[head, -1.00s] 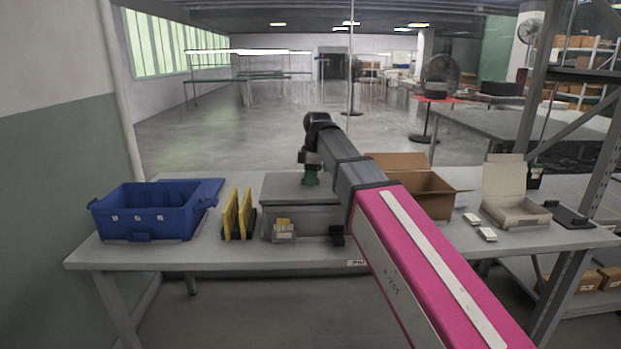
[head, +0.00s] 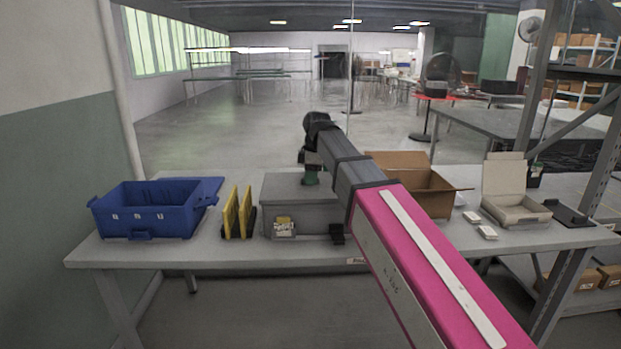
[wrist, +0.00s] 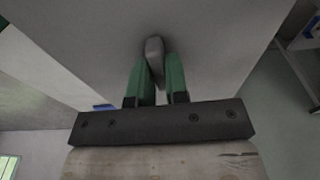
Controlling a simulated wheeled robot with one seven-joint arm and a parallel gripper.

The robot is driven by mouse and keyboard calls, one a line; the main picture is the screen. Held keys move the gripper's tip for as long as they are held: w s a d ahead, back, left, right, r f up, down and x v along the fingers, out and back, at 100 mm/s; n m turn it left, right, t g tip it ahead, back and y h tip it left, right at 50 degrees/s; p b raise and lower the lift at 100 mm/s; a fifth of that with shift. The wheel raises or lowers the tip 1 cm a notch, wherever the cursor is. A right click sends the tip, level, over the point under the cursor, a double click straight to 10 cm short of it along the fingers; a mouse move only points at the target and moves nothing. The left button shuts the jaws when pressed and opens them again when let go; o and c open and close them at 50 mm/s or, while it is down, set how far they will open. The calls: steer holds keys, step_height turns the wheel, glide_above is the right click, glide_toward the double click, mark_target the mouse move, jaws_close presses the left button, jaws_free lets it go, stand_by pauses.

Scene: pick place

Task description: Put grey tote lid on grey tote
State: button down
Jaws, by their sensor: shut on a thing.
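The grey tote (head: 310,222) stands on the table left of the middle, with a pale and yellow label on its front. The grey tote lid (head: 285,186) lies over the tote's top in the head view. No clear gap shows between them, but I cannot tell whether it is fully seated. My gripper (head: 311,178) is above the lid, pointing down. In the wrist view, my gripper's green fingers (wrist: 156,70) are shut on the lid's grey handle (wrist: 154,48). The lid's flat face (wrist: 220,45) fills much of that view. My arm hides the tote's right side.
A blue bin (head: 150,212) and yellow upright panels (head: 238,215) stand left of the tote. An open cardboard box (head: 425,190), small white boxes (head: 487,232) and a pale open carton (head: 515,210) are to the right. A metal rack post (head: 575,200) rises at the right.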

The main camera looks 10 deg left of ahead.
steer(key=shift+f, duration=0.6)
stand_by(0.8)
steer(key=c, duration=1.1)
jaws_free()
steer(key=shift+r, duration=4.05)
